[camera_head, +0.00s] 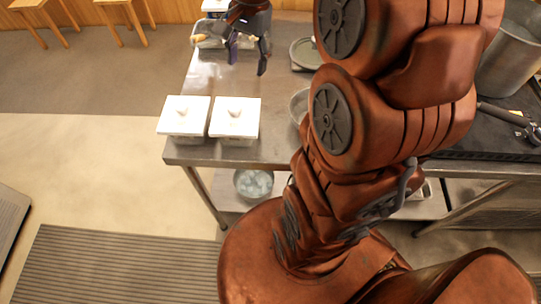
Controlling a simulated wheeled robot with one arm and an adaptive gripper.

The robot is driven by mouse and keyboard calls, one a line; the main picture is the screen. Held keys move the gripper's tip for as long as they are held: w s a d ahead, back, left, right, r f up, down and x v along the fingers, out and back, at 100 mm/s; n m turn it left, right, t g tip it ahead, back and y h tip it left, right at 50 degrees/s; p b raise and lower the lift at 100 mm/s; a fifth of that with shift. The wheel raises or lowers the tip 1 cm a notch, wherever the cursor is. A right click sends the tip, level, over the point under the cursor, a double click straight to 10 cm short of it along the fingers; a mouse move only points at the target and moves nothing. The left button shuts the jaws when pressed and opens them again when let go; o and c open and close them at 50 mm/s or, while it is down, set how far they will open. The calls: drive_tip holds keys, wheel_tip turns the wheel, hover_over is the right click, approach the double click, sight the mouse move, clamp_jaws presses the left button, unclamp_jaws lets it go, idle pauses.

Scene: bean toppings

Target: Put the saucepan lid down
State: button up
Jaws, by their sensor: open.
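My gripper (248,57) is at the top of the view, above the far left part of the metal table (215,75). Its dark fingers point down and are apart, with nothing seen between them. A round grey-green disc (305,53), which looks like the saucepan lid, lies flat to the right of my gripper, apart from it. My arm is close to its right side. I cannot tell for certain that it is the lid, or what lies under it.
Two white lidded containers (184,116) (235,118) stand at the table's near left edge. A bowl (299,104) is partly hidden by my arm. A dish with food (207,35) sits left of my gripper. A large metal pot (512,50) stands at the right.

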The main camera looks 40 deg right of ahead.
drive_tip(key=s+a+f+n, duration=0.1)
drive_tip(key=s+a+n, duration=0.2)
drive_tip(key=s, duration=0.4)
drive_tip(key=s+a+f+n+g+h, duration=0.1)
drive_tip(key=s+a+f+n, duration=0.1)
drive_tip(key=s+n, duration=0.3)
drive_tip(key=s+a+f+n, duration=0.2)
drive_tip(key=s+a+n, duration=0.2)
drive_tip(key=s, duration=0.5)
drive_tip(key=shift+a+f+n+g+h, duration=0.2)
drive_tip(key=shift+n+g+h, duration=0.1)
drive_tip(key=shift+h, duration=0.1)
